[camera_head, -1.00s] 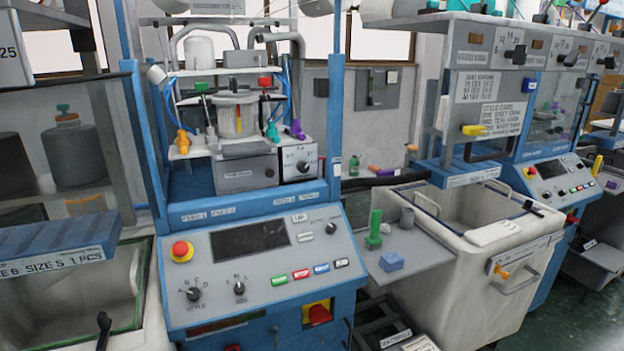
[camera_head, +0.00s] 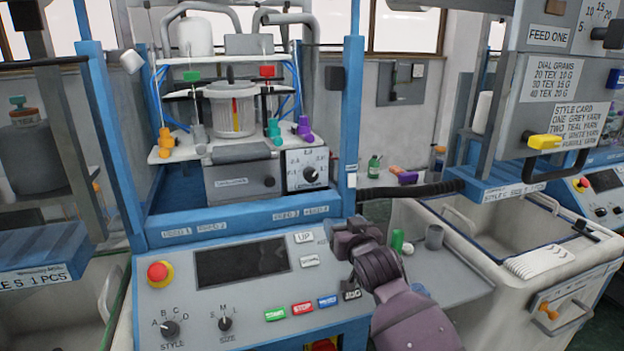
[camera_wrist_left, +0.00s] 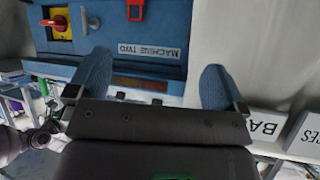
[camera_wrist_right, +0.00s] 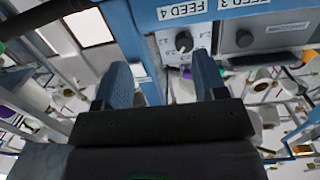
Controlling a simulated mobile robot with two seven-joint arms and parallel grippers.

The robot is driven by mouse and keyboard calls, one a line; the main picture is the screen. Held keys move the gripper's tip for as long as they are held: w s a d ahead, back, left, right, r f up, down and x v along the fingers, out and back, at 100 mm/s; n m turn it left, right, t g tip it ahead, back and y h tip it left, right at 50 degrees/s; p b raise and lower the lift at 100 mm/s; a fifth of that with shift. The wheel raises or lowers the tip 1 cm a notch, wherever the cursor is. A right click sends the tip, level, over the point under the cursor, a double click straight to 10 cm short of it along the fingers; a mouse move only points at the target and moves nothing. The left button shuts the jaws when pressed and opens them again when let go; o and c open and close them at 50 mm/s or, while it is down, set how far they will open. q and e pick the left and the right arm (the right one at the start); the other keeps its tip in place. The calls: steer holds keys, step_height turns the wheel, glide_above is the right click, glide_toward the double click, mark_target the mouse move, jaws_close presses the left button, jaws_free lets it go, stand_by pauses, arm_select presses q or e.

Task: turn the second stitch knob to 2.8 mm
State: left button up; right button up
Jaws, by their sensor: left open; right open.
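The stitch knob (camera_head: 310,174) is a dark round knob on a pale dial plate at the right of the grey box on the blue machine. Its setting is too small to read. In the right wrist view, a similar dark knob (camera_wrist_right: 184,43) on a numbered dial shows ahead, beyond the fingertips. My right gripper (camera_head: 352,238) is in front of the control panel's right end, below and right of the knob, apart from it. In the right wrist view the gripper (camera_wrist_right: 163,75) is open and empty. My left gripper (camera_wrist_left: 157,82) is open and empty, facing the blue panel marked MACHINE TWO.
The control panel (camera_head: 165,300) carries a red stop button (camera_head: 158,272), a dark screen (camera_head: 243,263) and two selector knobs. Coloured yarn guides stand above the grey box. A grey side shelf (camera_head: 470,285) and a white bin (camera_head: 450,232) are at the right. A blue upright (camera_head: 352,110) stands right of the dial.

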glide_toward(312, 175)
steer(key=f, duration=0.1)
steer(key=shift+n+t+y, duration=0.3)
steer(key=shift+y, duration=0.1)
steer(key=b+x, duration=0.1)
steer(key=x, duration=0.7)
steer(key=shift+d, duration=0.2)
steer(key=shift+x, duration=1.1)
steer(key=shift+r, duration=0.1)
steer(key=c, duration=0.9)
